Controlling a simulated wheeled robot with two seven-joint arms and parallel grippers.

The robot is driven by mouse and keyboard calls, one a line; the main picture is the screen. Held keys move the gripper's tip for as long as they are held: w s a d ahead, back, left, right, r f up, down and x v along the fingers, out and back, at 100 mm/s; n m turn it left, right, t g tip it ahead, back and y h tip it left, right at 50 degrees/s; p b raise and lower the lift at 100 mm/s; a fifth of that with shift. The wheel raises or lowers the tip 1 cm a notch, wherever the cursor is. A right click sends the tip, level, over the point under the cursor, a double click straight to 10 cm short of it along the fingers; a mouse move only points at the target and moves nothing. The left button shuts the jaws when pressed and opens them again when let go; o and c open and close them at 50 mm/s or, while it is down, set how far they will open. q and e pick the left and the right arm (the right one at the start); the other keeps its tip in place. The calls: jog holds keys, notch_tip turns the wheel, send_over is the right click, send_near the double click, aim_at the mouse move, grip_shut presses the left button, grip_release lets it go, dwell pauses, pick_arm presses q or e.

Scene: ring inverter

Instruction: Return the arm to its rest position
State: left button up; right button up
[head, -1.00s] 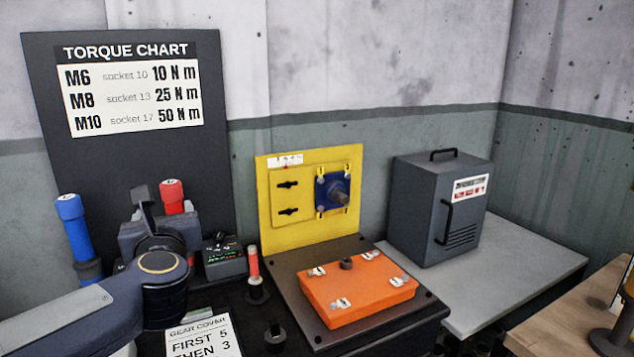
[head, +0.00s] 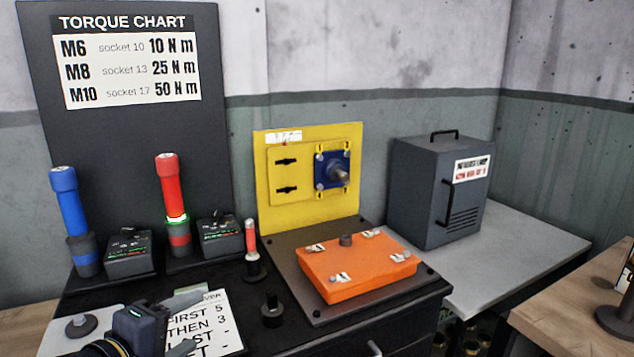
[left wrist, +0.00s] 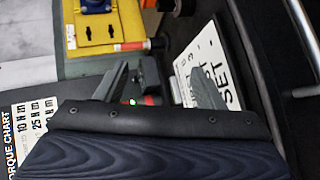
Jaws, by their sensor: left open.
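My left gripper (head: 196,320) is low at the front left of the black bench in the head view, over the edge of the white instruction card. Its two grey fingers are spread with nothing between them. In the left wrist view, the open fingers (left wrist: 158,80) show in front of the bench and card. The red tool (head: 167,195) stands upright at the back left with a lit green ring, apart from the gripper. The blue tool (head: 70,215) stands upright to its left. My right gripper is not in view.
Two dark control boxes (head: 130,252) (head: 220,235) stand beside the tools. A small red-handled tool (head: 251,245) stands near the card (head: 222,325). The orange cover (head: 355,270) lies on a dark plate before the yellow panel (head: 270,220). A grey cabinet (head: 425,200) stands right.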

pick_arm(q)
jog(key=s+a+f+m+g+y+b, duration=0.15)
jog(key=s+f+m+g, duration=0.55)
jog(key=s+f+m, duration=0.7)
notch_tip(320, 180, up, 16)
jog(key=s+n+p, duration=0.1)
jog(key=n+p, duration=0.1)
jog(key=p, duration=1.7)
jog(key=shift+s+n, duration=0.3)
jog(key=shift+s, duration=0.1)
